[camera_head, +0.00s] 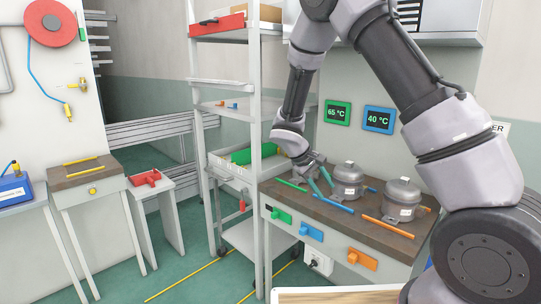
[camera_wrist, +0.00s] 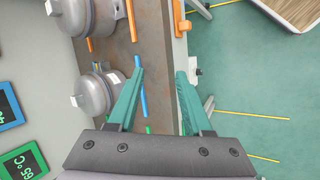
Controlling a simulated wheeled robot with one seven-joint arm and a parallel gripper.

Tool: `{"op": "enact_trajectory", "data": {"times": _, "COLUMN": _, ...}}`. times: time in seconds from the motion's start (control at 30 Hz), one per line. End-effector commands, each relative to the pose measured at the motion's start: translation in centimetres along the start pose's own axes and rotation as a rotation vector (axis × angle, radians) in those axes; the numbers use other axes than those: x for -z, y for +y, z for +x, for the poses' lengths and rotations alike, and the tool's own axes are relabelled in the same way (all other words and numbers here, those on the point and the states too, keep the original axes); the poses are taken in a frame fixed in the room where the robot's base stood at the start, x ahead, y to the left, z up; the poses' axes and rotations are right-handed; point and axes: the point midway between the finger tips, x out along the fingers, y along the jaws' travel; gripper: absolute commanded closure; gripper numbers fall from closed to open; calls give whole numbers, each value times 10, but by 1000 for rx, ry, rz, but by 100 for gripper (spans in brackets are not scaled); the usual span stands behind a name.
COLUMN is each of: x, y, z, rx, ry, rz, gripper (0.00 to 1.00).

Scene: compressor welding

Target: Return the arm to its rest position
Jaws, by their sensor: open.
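My gripper (camera_head: 320,184) is at the left part of the brown workbench (camera_head: 338,223), beside the left grey compressor (camera_head: 347,181). In the wrist view, my gripper (camera_wrist: 160,75) has its two green fingers spread apart with nothing between them. My arm reaches in from the right, bent high over the bench.
Green, blue and orange rods lie on the bench, the blue one (camera_head: 333,204) close to my gripper. A grey shelf rack (camera_head: 258,110) stands directly left of the bench. Temperature displays (camera_head: 337,113) hang on the wall behind. Green floor (camera_head: 190,270) lies open at front left.

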Motion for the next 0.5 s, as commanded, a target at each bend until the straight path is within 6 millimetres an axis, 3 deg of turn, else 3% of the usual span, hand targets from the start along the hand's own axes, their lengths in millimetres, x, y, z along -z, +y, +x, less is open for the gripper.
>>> {"op": "enact_trajectory", "data": {"times": 0.03, "x": -11, "y": 17, "z": -16, "rx": 49, "ry": 11, "rz": 64, "gripper": 50}}
{"op": "enact_trajectory", "data": {"times": 0.2, "x": -50, "y": 57, "z": -61, "rx": 199, "ry": 47, "rz": 244, "gripper": 50}}
{"op": "enact_trajectory", "data": {"times": 0.5, "x": -130, "y": 110, "z": -134, "rx": 435, "ry": 159, "rz": 536, "gripper": 50}}
